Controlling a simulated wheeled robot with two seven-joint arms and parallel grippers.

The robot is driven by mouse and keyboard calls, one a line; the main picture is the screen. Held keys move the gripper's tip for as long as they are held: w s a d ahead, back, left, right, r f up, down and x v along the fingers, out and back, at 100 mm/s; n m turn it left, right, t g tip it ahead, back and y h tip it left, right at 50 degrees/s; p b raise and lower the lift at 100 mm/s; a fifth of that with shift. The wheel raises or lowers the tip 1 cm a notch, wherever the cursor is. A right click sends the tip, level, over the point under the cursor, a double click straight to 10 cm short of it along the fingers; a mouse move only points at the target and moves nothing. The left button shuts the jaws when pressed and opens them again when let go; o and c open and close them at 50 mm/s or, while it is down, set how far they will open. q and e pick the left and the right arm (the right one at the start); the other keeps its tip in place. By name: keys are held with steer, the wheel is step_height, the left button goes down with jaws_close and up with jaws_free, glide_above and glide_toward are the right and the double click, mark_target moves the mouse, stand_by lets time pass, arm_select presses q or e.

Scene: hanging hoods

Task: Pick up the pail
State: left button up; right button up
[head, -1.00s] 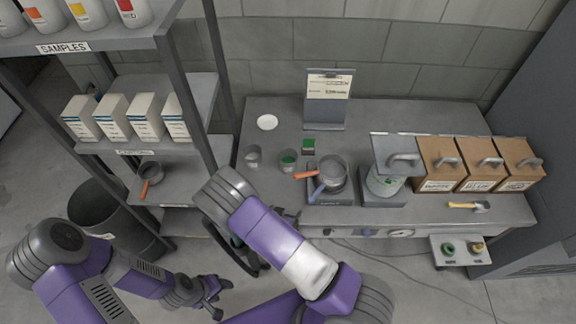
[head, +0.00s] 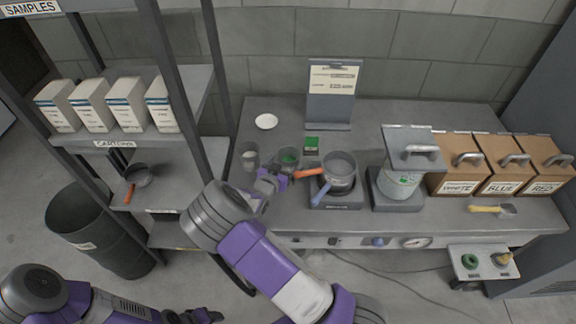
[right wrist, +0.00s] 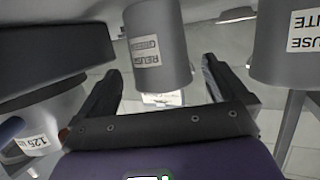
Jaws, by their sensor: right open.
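Two small grey pails stand side by side at the left of the bench. One holds something green (head: 289,157); the other, to its left, looks pale inside (head: 249,155). My right gripper (head: 272,180) is just in front of the green one, open and empty. In the right wrist view, which looks upside down, a grey pail with a "REUSE" label (right wrist: 158,50) lies ahead between the open fingers; contact is not visible. The other pail (right wrist: 290,45) is at the right edge. My left gripper (head: 208,316) is low at the bottom edge, its jaws unclear.
A hot plate (head: 338,200) with a pan (head: 339,170) stands right of the pails; its orange handle (head: 308,173) reaches toward them. A small green box (head: 311,145), a white dish (head: 266,121) and a sign stand (head: 330,95) are behind. A shelf rack (head: 185,110) rises at left.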

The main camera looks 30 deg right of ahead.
mark_target(293, 154)
steer(key=x, duration=0.4)
steer(key=shift+w+d+r+b, duration=0.2)
steer(key=shift+d+b, duration=0.1)
steer(key=shift+b, duration=0.1)
steer(key=c, duration=1)
steer(key=shift+c, duration=0.2)
